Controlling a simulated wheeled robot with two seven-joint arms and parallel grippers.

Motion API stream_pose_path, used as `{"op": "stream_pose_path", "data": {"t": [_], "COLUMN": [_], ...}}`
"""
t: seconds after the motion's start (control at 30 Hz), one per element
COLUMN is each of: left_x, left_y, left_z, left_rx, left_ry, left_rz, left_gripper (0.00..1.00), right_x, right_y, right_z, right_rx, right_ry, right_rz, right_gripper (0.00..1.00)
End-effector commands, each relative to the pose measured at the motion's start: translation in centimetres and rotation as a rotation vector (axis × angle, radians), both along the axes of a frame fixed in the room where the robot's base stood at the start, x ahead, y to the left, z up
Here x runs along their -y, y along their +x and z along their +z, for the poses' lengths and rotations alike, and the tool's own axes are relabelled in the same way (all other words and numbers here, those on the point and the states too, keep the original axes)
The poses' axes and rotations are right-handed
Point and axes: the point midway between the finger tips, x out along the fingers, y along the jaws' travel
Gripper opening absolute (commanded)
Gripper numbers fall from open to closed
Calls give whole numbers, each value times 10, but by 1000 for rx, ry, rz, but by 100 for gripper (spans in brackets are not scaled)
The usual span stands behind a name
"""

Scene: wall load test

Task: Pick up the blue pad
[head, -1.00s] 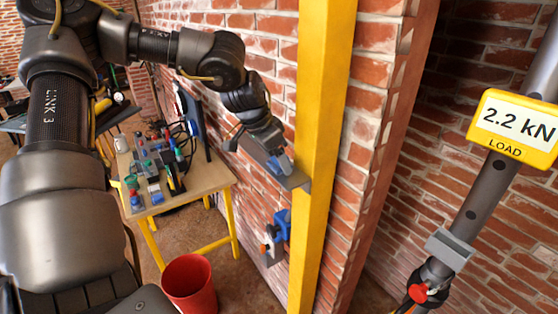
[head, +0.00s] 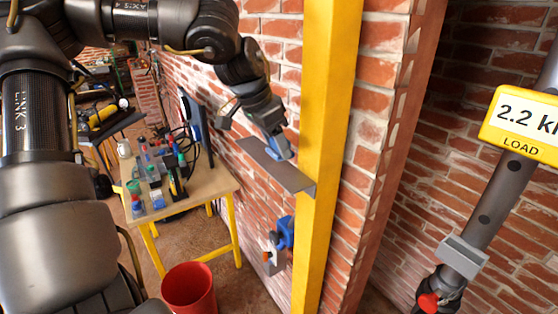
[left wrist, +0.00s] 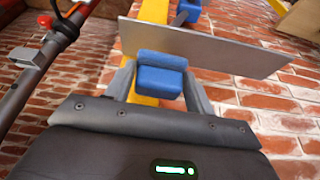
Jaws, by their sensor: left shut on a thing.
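The blue pad (left wrist: 160,78) sits between the two grey fingers of my left gripper (left wrist: 160,88) in the left wrist view. My left gripper is shut on it. In the head view my left gripper (head: 280,152) is at the wall side of the grey plate (head: 285,178), left of the yellow post. The pad is mostly hidden there by the fingers. In the left wrist view the plate (left wrist: 225,53) lies behind the pad; I cannot tell whether they touch. My right gripper is not in view.
The yellow post (head: 328,130) stands against the brick wall. A blue clamp-like part (head: 286,232) is below the plate. A table (head: 205,180) with tools and a red bucket (head: 190,288) are at lower left. A grey strut with a 2.2 kN display (head: 522,122) is at right.

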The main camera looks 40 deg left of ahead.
Motion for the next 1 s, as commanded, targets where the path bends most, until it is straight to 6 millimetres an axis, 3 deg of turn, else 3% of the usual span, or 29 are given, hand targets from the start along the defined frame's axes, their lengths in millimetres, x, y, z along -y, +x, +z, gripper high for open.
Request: {"op": "stream_pose_path", "data": {"t": [0.03,0.13,0.3,0.5,0.7,1.0], "left_x": [4,11,24,35,39,39], "left_y": [-9,-29,-68,-96,-108,-108], "left_z": [8,30,47,62,69,71], "left_rx": [13,12,7,4,1,1], "left_ry": [3,3,3,2,0,0], "left_rz": [-1,-1,1,1,1,0], "left_gripper": [31,31,31,31,31,31], "right_x": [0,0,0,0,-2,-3], "right_y": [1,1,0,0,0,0], "right_z": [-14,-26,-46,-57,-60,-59], "right_rx": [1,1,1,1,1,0], "right_ry": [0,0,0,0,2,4], "right_rz": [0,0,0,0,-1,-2], "right_gripper": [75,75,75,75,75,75]}}
